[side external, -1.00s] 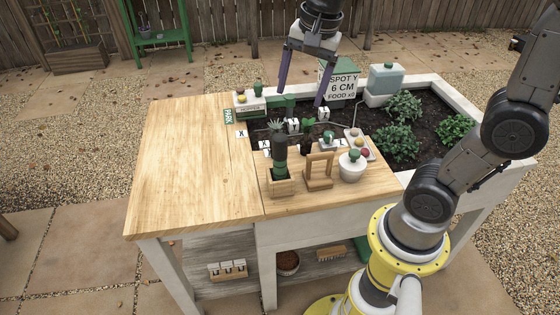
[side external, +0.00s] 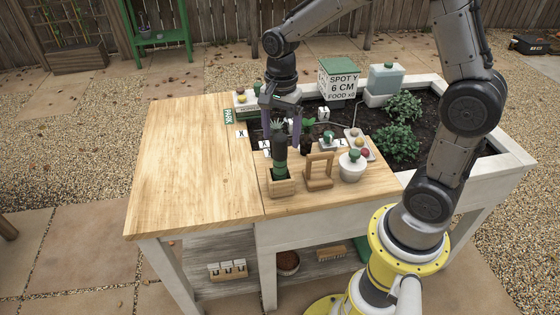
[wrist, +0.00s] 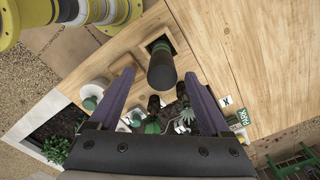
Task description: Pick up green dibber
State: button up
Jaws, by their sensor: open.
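The green dibber (side external: 280,160) is a dark cylinder with a green band, standing upright in a small wooden holder (side external: 282,188) near the front edge of the bench. In the wrist view the dibber (wrist: 162,68) shows end-on between my fingers. My gripper (side external: 281,142) is open, its purple fingers hanging at the dibber's upper part. In the wrist view my gripper (wrist: 158,75) has one fingertip on each side of the dibber, with visible gaps. I cannot tell the exact height of the fingertips against it.
A wooden frame (side external: 319,172) and a white pot with a green knob (side external: 352,168) stand close to the right of the dibber. The wooden bench top (side external: 185,165) at left is clear.

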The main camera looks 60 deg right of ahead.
aim_at(280, 150)
jog(key=shift+w+f, duration=0.15)
jog(key=shift+f, duration=2.55)
jog(key=shift+c, duration=0.2)
grip_shut()
